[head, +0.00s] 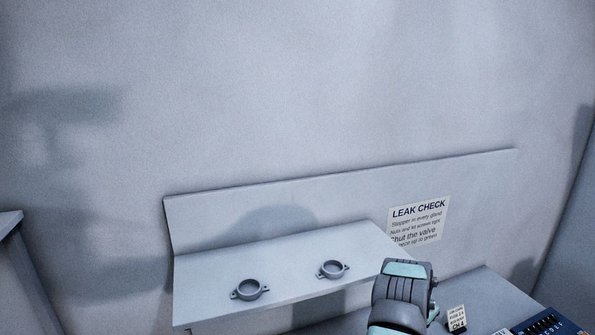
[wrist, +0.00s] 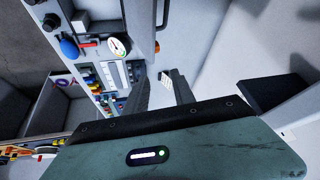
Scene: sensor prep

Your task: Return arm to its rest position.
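My arm (head: 402,293), dark grey with teal parts, rises at the lower right of the head view, in front of the sloping panel. My gripper (wrist: 160,82) shows in the wrist view beyond my teal wrist housing with its small green light. Two grey fingers seem to stand apart, with a gap between them and nothing held. The head view does not show the fingers clearly.
A grey shelf (head: 290,284) carries two ring-shaped flanges (head: 249,289) (head: 333,270). A "LEAK CHECK" sign (head: 418,221) hangs behind my arm. A blue panel (head: 548,325) is at lower right. The wrist view shows a gauge (wrist: 119,46) and a blue knob (wrist: 69,47).

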